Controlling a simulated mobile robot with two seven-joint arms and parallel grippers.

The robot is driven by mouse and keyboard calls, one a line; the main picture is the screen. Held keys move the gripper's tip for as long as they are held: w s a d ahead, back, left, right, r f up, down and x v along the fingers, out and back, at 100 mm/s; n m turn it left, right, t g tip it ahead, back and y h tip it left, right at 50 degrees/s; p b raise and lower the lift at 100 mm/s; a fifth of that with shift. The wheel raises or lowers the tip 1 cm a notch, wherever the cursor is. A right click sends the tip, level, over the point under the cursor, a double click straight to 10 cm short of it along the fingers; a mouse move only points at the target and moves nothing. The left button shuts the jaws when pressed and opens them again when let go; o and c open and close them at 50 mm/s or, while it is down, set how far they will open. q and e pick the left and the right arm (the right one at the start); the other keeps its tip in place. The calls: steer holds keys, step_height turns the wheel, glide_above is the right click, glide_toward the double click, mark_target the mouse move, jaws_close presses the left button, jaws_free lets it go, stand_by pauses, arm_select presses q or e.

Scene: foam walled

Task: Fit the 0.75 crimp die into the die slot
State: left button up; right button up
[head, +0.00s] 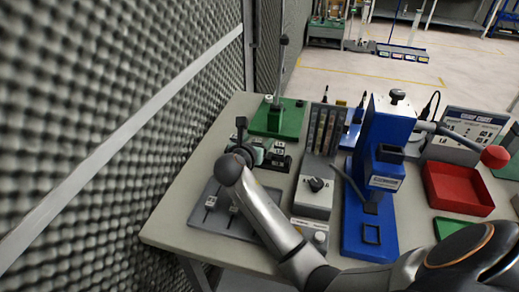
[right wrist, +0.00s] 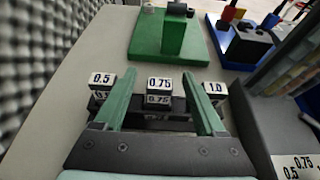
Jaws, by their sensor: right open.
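The 0.75 crimp die (right wrist: 158,90) is a small dark block with a white label in the middle of a row of dies in the right wrist view. The 0.5 die (right wrist: 101,82) is left of it and the 1.0 die (right wrist: 215,90) right. My right gripper (right wrist: 163,82) is open, its green fingers reaching toward the row with the 0.75 die between them in the picture. I cannot tell any contact. In the head view my right gripper (head: 257,153) is over the bench's left part. A square black outline (head: 371,234) on the blue press base may be the die slot. My left gripper is not in view.
The blue press (head: 385,140) has a red-knobbed lever (head: 494,156). A grey dial box (head: 314,197) stands between it and the dies. A green-based stand (head: 277,118) is behind the dies. A red tray (head: 458,188) is at the right. A foam wall (head: 90,110) borders the left.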

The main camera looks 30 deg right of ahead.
steer(key=shift+w, duration=0.1)
jaws_close()
stand_by(0.7)
